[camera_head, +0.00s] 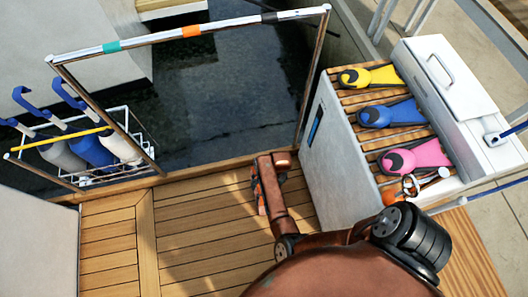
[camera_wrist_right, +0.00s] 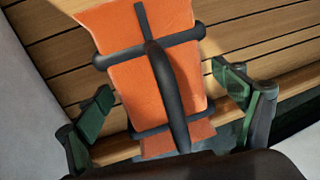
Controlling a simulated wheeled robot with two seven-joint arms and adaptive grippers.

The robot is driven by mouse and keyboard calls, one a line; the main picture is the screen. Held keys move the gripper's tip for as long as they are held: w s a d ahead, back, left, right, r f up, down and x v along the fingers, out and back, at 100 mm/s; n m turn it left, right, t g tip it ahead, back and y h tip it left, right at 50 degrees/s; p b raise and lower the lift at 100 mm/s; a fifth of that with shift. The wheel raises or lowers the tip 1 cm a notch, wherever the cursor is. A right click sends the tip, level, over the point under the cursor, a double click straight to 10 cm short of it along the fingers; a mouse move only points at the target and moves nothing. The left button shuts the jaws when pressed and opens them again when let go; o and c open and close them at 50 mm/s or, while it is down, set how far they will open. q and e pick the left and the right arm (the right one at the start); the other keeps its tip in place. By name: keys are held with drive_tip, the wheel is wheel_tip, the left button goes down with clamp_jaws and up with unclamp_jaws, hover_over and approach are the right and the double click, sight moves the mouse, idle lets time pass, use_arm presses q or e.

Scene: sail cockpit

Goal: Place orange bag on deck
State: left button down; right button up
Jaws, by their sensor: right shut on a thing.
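The orange bag (camera_wrist_right: 125,62) fills the middle of the right wrist view. It has black straps and a long black handle that runs toward my wrist. My right gripper (camera_wrist_right: 165,98) has one dark green-padded finger on each side of it and is shut on the bag. In the head view my right gripper (camera_head: 262,188) is over the wooden deck (camera_head: 190,225), with small orange patches at it; most of the bag is hidden there. I cannot tell whether the bag touches the deck. My left gripper is not in view.
A white locker (camera_head: 340,150) with slatted top stands at right, carrying yellow (camera_head: 372,76), blue (camera_head: 392,113) and pink (camera_head: 415,155) fins. A metal rail (camera_head: 185,35) and a rack of bottles (camera_head: 95,152) stand by the water. The deck left of my gripper is clear.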

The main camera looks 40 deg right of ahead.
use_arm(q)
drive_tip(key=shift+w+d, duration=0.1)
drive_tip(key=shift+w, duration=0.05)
use_arm(e)
drive_tip(key=shift+w, duration=0.1)
drive_tip(key=o, duration=1.9)
drive_tip(key=shift+f, duration=0.1)
drive_tip(key=shift+o, duration=0.2)
drive_tip(key=shift+r, duration=0.5)
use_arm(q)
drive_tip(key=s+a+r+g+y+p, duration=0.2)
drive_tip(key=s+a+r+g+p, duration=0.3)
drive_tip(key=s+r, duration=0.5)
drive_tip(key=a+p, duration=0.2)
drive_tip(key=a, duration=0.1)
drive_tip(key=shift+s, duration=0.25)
use_arm(e)
wheel_tip(320, 180, up, 11)
drive_tip(key=s+d, duration=0.1)
drive_tip(key=d, duration=0.1)
drive_tip(key=shift+s, duration=0.2)
